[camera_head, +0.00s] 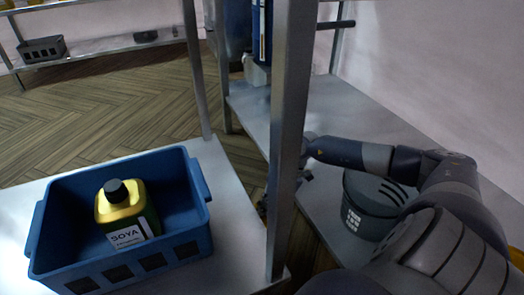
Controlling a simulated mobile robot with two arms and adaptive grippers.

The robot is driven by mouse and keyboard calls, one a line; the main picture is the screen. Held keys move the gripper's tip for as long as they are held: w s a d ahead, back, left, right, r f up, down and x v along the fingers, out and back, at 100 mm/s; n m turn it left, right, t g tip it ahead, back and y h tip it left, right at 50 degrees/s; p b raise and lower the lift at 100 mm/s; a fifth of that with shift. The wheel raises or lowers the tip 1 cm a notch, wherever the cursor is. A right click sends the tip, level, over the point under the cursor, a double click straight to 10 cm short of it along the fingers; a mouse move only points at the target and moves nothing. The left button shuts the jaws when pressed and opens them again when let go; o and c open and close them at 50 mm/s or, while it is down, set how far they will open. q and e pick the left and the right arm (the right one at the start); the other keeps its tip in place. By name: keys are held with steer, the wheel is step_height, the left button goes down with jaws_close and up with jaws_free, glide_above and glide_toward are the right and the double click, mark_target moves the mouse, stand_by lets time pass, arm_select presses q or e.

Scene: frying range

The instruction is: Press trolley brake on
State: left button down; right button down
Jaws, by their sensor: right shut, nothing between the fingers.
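A metal trolley or rack with a pale top (225,215) and upright posts (287,130) stands in front of me; I cannot tell for sure that it is the trolley. No brake can be made out. My right arm comes in from the right and reaches behind the near post. My right gripper (263,207) is low behind that post, largely hidden by it, shut and empty. I cannot tell whether it touches anything. My left gripper is not in view.
A blue crate (190,240) holding a yellow soya bottle (125,208) stands on the near-left top. A grey bucket (362,215) stands on the right-hand surface (395,130) beside my arm. A shelf with a dark basket (40,50) is far left. The wooden floor (110,110) between is clear.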

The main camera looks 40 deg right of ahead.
steer(key=shift+s+a+f+g, duration=0.2)
steer(key=shift+s+f, duration=0.2)
steer(key=shift+f, duration=0.25)
steer(key=shift+s+a+f+g, duration=0.1)
steer(key=shift+s+a+f, duration=0.1)
steer(key=shift+s+f, duration=0.3)
steer(key=d+p, duration=0.2)
steer(key=d, duration=0.1)
steer(key=shift+s+r+p, duration=0.2)
steer(key=shift+s+p, duration=0.2)
steer(key=w+v, duration=0.1)
steer(key=v, duration=0.8)
steer(key=shift+s, duration=0.2)
